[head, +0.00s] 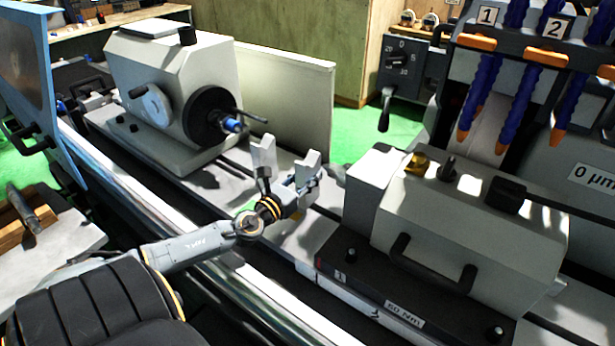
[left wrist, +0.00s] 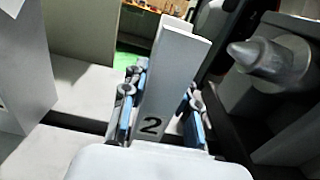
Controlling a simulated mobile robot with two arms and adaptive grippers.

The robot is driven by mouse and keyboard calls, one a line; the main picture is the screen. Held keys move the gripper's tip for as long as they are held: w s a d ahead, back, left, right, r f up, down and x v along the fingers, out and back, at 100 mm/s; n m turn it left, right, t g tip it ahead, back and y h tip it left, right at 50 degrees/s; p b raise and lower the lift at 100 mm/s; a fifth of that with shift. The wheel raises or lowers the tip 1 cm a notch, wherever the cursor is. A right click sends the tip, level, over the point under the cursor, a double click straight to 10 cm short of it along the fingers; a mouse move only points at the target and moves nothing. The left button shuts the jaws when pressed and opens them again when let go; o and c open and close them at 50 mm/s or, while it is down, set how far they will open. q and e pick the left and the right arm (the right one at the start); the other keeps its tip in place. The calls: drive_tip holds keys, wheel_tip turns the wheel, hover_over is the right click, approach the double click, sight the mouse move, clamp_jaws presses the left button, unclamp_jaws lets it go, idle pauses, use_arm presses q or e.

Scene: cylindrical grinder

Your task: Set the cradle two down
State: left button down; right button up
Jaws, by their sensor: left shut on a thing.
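Cradle two (head: 311,166) is a pale grey piece with upright prongs, between the workhead and the tailstock. In the left wrist view it is an upright plate (left wrist: 168,82) marked 2. My left gripper (head: 288,197) is shut on it; its blue-padded fingers (left wrist: 160,118) lie on both sides of the plate in the left wrist view. The cradle is over the machine bed (head: 305,236). The gripper and arm hide its lower part, so I cannot tell whether it touches the bed. My right gripper is not in view.
The workhead (head: 160,85) with its black chuck stands left of the cradle. The tailstock (head: 470,225) stands close on the right; its pointed centre (left wrist: 262,55) shows in the left wrist view. Blue coolant nozzles (head: 478,103) hang at upper right. A pale guard panel (head: 275,90) stands behind.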

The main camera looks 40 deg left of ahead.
use_arm(q)
drive_tip(key=shift+f, duration=0.25)
drive_tip(key=c, duration=1)
unclamp_jaws()
drive_tip(key=shift+r, duration=0.25)
drive_tip(key=shift+r+p, duration=0.4)
drive_tip(key=shift+p, duration=0.1)
drive_tip(key=s+b, duration=0.1)
drive_tip(key=s, duration=0.2)
drive_tip(key=s+b, duration=0.1)
drive_tip(key=s, duration=0.3)
drive_tip(key=s+d+b, duration=0.1)
drive_tip(key=s, duration=0.3)
drive_tip(key=shift+d+f, duration=0.1)
drive_tip(key=shift+f, duration=0.25)
drive_tip(key=shift+s+r, duration=0.15)
drive_tip(key=shift+s, duration=0.35)
